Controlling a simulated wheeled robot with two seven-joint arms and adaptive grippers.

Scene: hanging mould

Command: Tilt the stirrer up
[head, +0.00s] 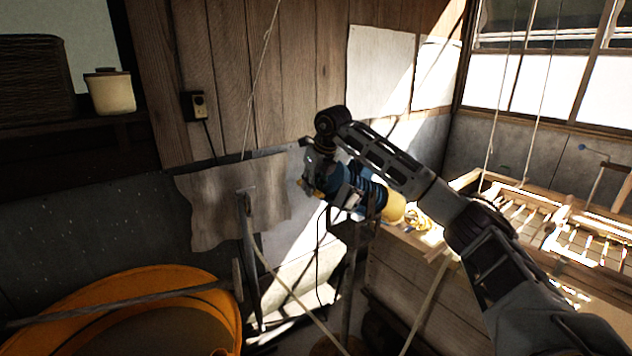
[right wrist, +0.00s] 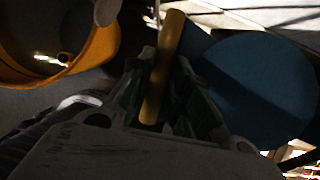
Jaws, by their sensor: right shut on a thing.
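The stirrer (head: 364,187) is a blue and yellow machine on a dark metal stand (head: 350,275), near the middle of the head view. Its yellow end points right and slightly down. My right gripper (head: 313,183) is at its left end, with my arm reaching over from the right. In the right wrist view the gripper (right wrist: 160,100) is shut on a yellow bar-shaped handle (right wrist: 170,50). The large blue round body (right wrist: 258,90) lies just right of the fingers. The fingertips are dark and partly hidden. My left gripper is not in view.
A large orange tub (head: 165,280) stands at the lower left, with a bar across it. A wooden bench with slatted racks (head: 530,215) is at the right. Thin ropes hang from above. A plank wall with a socket (head: 198,104) is behind.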

